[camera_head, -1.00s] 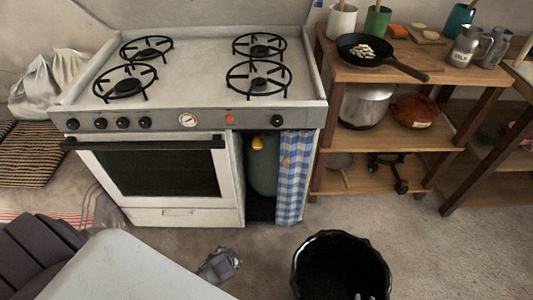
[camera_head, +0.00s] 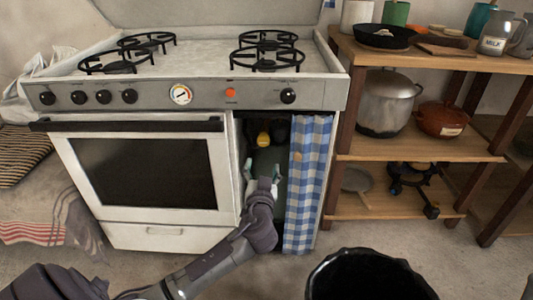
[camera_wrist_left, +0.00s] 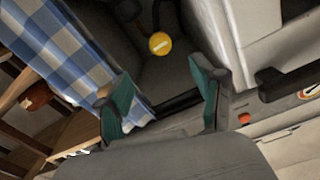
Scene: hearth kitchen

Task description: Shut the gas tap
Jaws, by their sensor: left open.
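The yellow gas tap (camera_head: 264,139) sits on top of the grey-green gas cylinder (camera_head: 270,160) inside the stove's open compartment. In the left wrist view the tap (camera_wrist_left: 160,43) shows as a round yellow knob with a pale mark across it. My left gripper (camera_head: 262,171) is at the compartment opening, below the tap in the head view. In the left wrist view its teal fingertips (camera_wrist_left: 162,88) are spread apart and empty, with the tap beyond the gap and not touched. The gripper hides part of the cylinder. My right gripper is not in view.
A blue checked curtain (camera_head: 308,185) hangs at the compartment's right side. The oven door (camera_head: 222,190) and its handle are to the left. A black bin (camera_head: 368,280) stands on the floor at the front right. A wooden shelf (camera_head: 420,150) with pots stands right of the stove.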

